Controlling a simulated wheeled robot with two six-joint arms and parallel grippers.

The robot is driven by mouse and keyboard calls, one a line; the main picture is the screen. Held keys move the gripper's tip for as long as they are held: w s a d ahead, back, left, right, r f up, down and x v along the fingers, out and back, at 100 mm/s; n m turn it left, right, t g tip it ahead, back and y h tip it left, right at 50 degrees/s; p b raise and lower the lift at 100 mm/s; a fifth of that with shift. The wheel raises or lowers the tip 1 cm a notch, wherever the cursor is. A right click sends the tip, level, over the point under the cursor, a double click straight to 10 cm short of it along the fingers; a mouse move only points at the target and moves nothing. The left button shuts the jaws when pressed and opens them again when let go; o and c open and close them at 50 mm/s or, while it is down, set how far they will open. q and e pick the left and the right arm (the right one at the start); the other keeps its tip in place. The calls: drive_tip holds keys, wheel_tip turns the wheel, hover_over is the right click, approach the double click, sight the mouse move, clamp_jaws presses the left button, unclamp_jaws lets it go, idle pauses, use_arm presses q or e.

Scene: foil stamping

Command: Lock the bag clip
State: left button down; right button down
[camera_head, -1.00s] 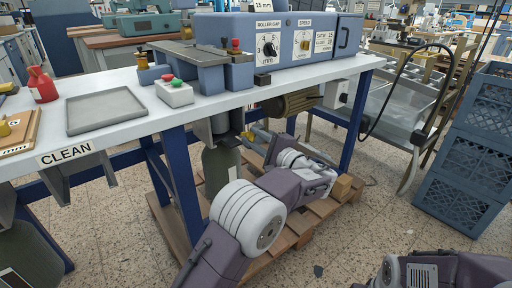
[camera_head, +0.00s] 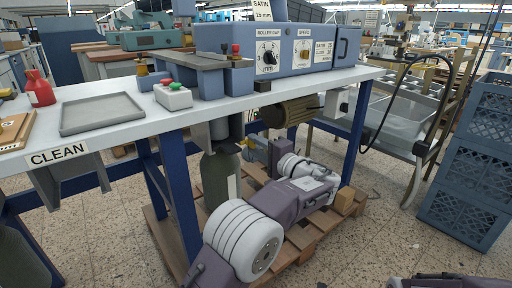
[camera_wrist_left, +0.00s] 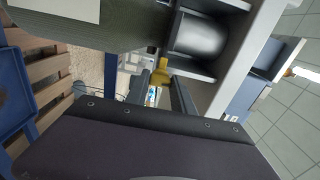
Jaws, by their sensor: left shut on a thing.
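A dark green bag (camera_head: 221,172) with a pale label hangs under the machine, below a grey outlet. It also shows at the upper left of the left wrist view (camera_wrist_left: 105,28). A yellow part (camera_wrist_left: 161,71), which looks like the bag clip's lever, is between the fingertips of my left gripper (camera_wrist_left: 160,84). My left gripper (camera_head: 257,148) is under the table, just right of the bag neck, shut on this yellow part. The rest of the clip is hidden or too small to make out, so I cannot tell its position. My right gripper is out of view.
The table (camera_head: 125,118) stands close above my left arm, with a blue leg (camera_head: 182,185) to its left. A motor (camera_head: 291,112) hangs above the wrist. A wooden pallet (camera_head: 170,247) lies below. Blue crates (camera_head: 467,160) are stacked at right.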

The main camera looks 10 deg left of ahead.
use_arm(q)
drive_tip(key=c, duration=1.1)
unclamp_jaws()
drive_tip(key=p+v, duration=0.3)
drive_tip(key=v, duration=0.6)
drive_tip(key=shift+p, duration=0.4)
drive_tip(key=shift+f, duration=0.1)
